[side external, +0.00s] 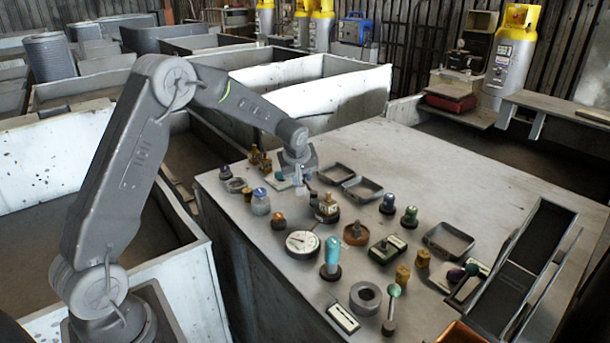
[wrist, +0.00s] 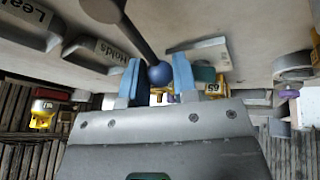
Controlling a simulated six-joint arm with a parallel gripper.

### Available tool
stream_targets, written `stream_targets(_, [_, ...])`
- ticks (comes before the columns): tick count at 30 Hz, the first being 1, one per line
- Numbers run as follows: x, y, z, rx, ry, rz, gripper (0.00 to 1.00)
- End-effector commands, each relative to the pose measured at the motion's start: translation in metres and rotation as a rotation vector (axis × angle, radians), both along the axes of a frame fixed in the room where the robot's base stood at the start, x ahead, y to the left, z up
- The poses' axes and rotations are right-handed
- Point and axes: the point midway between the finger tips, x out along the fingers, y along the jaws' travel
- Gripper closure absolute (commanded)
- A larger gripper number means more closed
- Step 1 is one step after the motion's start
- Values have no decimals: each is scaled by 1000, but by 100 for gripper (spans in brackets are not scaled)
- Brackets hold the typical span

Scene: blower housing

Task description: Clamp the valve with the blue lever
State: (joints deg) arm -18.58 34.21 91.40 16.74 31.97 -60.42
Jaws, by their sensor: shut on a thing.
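The blue lever knob (wrist: 160,73) is a small dark blue ball in the wrist view, at the end of a dark rod. The rod runs up and left to a round dark base (wrist: 103,8), cut off by the picture's edge. My gripper (wrist: 157,75) has its two blue fingers on either side of the knob and is shut on it. In the side view my gripper (side external: 302,178) is low over the far left part of the bench. The lever and its valve body cannot be made out clearly there.
Several small parts crowd the bench (side external: 470,190) around my gripper, including a brass block (side external: 327,209), a gauge (side external: 303,243) and a teal-topped part (side external: 332,252). Two shallow trays (side external: 338,173) lie just right of it. A dark chute (side external: 535,245) stands at right. The back of the bench is clear.

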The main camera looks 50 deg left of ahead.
Motion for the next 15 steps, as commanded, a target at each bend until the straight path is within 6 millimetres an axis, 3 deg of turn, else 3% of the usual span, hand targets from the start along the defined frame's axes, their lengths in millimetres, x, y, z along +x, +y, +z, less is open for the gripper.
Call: stream_targets(15, [-6, 0, 0, -3, 0, 95, 100])
